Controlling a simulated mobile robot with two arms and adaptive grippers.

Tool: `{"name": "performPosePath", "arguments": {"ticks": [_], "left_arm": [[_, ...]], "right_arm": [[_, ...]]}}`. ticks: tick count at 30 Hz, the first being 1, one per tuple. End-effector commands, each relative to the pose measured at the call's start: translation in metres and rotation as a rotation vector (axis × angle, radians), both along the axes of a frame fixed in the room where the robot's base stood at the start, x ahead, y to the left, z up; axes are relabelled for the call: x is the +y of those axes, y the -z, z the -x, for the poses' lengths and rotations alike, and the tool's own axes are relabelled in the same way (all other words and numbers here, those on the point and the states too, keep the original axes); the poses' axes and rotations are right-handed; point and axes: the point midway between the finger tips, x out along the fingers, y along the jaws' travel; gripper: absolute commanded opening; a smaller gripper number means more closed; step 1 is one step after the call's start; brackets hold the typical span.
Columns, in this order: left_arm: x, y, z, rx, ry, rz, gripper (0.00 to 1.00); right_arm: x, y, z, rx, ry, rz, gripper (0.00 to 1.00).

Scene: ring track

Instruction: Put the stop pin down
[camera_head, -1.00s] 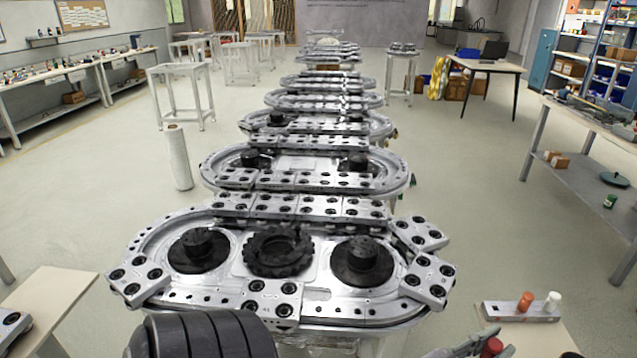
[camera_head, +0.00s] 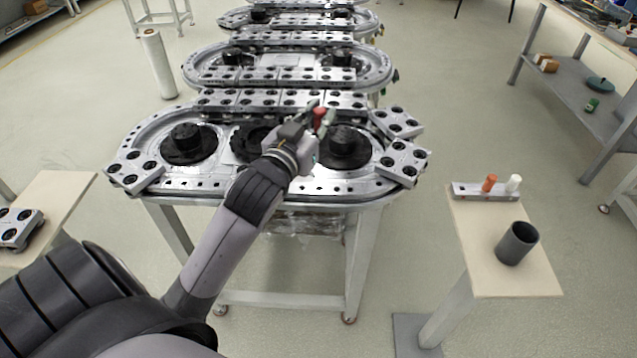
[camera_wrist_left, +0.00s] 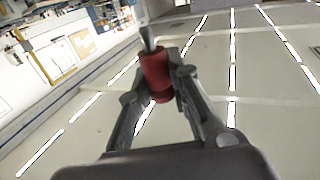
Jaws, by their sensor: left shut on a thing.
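My left gripper (camera_head: 318,122) is shut on a red stop pin (camera_head: 320,113), above the near ring track (camera_head: 340,190), between its middle and the right black hub (camera_head: 348,145). In the left wrist view the stop pin (camera_wrist_left: 154,72) sits between the two fingers of my left gripper (camera_wrist_left: 165,90). It has a ridged red body and a grey metal tip that sticks out beyond the fingers. Whether the pin touches the track cannot be told. My right gripper is not in view.
A side table (camera_head: 480,250) at the right carries a metal block (camera_head: 468,193) with an orange pin (camera_head: 489,183) and a white pin (camera_head: 514,183), and a dark grey cup (camera_head: 517,243). More ring tracks stand behind. A table (camera_head: 60,190) stands at the left.

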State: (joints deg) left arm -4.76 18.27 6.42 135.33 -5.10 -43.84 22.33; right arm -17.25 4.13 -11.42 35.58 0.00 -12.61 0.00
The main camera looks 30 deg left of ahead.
Motion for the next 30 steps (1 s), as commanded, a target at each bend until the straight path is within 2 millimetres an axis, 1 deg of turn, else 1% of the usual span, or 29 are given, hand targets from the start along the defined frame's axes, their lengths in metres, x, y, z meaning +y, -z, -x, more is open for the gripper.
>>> {"name": "performPosePath", "arguments": {"ticks": [1,3,9,12,19,25,27,30], "left_arm": [[0.000,0.020,0.000,0.010,-0.001,0.003,0.00],[0.000,0.039,0.000,0.009,-0.001,0.002,0.00],[0.000,0.090,0.001,0.006,-0.001,0.003,0.00],[0.000,0.109,0.001,0.004,-0.001,0.002,0.00],[0.000,0.129,0.000,0.001,-0.001,0.000,0.00],[0.000,0.160,0.001,0.003,-0.001,0.002,0.00],[-0.001,0.164,0.000,0.000,0.000,0.001,0.00],[0.000,0.166,0.000,0.000,0.000,-0.001,0.00]], "right_arm": [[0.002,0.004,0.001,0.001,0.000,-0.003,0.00],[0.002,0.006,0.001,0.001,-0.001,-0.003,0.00],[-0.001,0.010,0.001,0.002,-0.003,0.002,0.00],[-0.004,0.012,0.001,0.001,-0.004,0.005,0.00],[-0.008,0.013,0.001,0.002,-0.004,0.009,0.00],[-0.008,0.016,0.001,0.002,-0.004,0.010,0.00],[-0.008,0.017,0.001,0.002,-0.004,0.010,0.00],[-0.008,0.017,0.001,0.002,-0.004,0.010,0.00]]}}
